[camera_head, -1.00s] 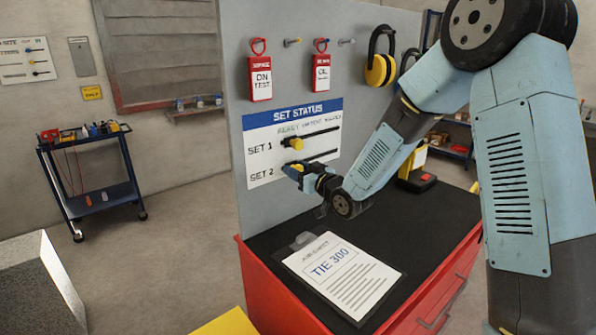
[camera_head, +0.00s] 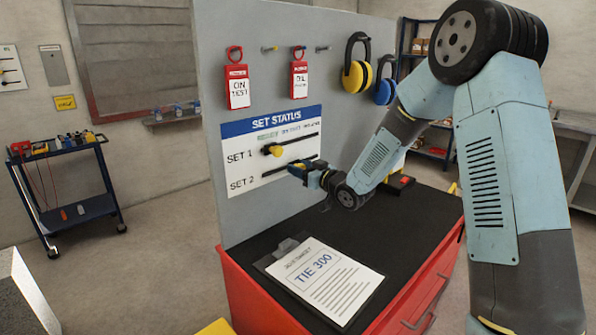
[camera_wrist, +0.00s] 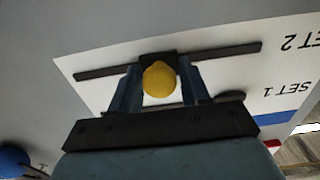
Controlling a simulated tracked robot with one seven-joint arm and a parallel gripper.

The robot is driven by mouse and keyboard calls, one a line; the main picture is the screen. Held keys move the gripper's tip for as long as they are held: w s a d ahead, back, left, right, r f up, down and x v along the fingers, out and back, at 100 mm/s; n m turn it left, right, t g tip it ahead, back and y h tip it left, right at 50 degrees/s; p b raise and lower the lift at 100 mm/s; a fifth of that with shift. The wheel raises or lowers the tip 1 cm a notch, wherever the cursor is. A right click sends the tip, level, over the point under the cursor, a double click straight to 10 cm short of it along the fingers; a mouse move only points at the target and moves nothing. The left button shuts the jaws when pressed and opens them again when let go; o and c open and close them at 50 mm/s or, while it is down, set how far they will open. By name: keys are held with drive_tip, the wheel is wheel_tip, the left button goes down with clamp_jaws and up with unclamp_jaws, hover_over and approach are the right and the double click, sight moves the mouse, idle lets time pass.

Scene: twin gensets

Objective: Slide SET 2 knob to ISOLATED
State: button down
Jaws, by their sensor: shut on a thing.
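The white SET STATUS board (camera_head: 240,205) with a blue header hangs on the grey panel. Its lower slot (camera_head: 273,172), beside the SET 2 label, is partly covered by my gripper (camera_head: 295,172) in the head view. In the wrist view the yellow SET 2 knob (camera_wrist: 159,80) sits between my fingers (camera_wrist: 160,92), which are shut on it. Its dark base is on the slot, near the middle, with bare slot (camera_wrist: 225,51) on both sides. The column headings above are too small to read surely. The SET 1 knob (camera_head: 273,150) is near the left of the upper slot.
A red cabinet (camera_head: 262,300) with a black top stands below the board, carrying a TIE 300 sheet (camera_head: 325,280). Red tags (camera_head: 237,86) and ear defenders (camera_head: 357,75) hang above. A tool cart (camera_head: 80,210) stands at the left.

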drive_tip(key=c, duration=0.8)
unclamp_jaws()
drive_tip(key=v, duration=1.3)
drive_tip(key=shift+s+d, duration=0.25)
drive_tip(key=shift+d, duration=0.05)
drive_tip(key=s+d+r+m+h, duration=0.35)
drive_tip(key=d+r+h, duration=0.2)
drive_tip(key=d, duration=0.25)
drive_tip(key=s+d+r+m+h, duration=0.2)
drive_tip(key=s+d+r+h, duration=0.2)
drive_tip(key=d+h, duration=0.3)
drive_tip(key=s+d+m+g, duration=0.1)
drive_tip(key=s+g, duration=0.1)
drive_tip(key=s, duration=0.6)
drive_tip(key=s+d+r+m+g, duration=0.1)
drive_tip(key=s+d+g, duration=0.1)
drive_tip(key=s, duration=0.6)
drive_tip(key=s+d+r+m+g+h, duration=0.1)
drive_tip(key=s+m+g, duration=0.1)
drive_tip(key=s, duration=0.7)
drive_tip(key=shift+d+r, duration=0.15)
drive_tip(key=shift+d, duration=0.2)
